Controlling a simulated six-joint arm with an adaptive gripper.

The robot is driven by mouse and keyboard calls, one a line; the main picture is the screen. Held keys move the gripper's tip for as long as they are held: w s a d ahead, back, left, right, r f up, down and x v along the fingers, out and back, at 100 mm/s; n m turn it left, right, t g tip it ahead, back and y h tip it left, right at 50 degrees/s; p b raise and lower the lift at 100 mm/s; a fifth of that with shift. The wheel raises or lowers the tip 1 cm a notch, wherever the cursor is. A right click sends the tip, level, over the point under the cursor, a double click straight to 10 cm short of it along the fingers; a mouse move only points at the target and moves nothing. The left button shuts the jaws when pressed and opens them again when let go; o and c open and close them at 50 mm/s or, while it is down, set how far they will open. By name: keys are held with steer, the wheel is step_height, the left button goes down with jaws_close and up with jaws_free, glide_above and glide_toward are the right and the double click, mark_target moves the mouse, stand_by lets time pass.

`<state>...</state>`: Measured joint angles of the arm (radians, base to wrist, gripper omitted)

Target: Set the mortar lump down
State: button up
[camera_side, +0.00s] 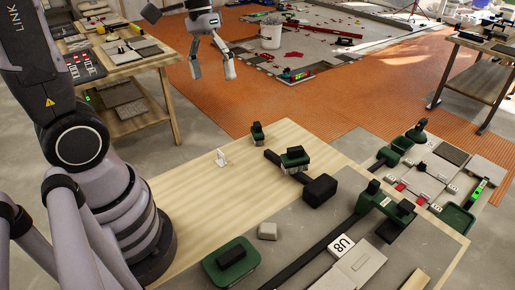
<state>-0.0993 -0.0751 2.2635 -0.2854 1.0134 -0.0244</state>
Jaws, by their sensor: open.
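A small pale grey block-like lump (267,230), which looks like the mortar lump, rests on the grey work surface (300,222) near the front of the wooden table. It lies beside a green tool with a black handle (231,262). My gripper (213,69) hangs at the top of the picture, well above and apart from the lump. Its two fingers point down and are spread, with nothing visible between them.
A long dark bar (322,250) and a tile marked U8 (341,245) are nearby. A side table holds more tools.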

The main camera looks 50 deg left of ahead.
steer(key=s+a+r+m+t+y, duration=0.2)
steer(key=s+r+t, duration=0.3)
steer(key=s, duration=0.4)
steer(key=shift+s+r+m+t+y, duration=0.2)
steer(key=shift+r+m+t+y, duration=0.2)
steer(key=shift+m, duration=0.2)
steer(key=shift+a, duration=0.1)
stand_by(0.3)
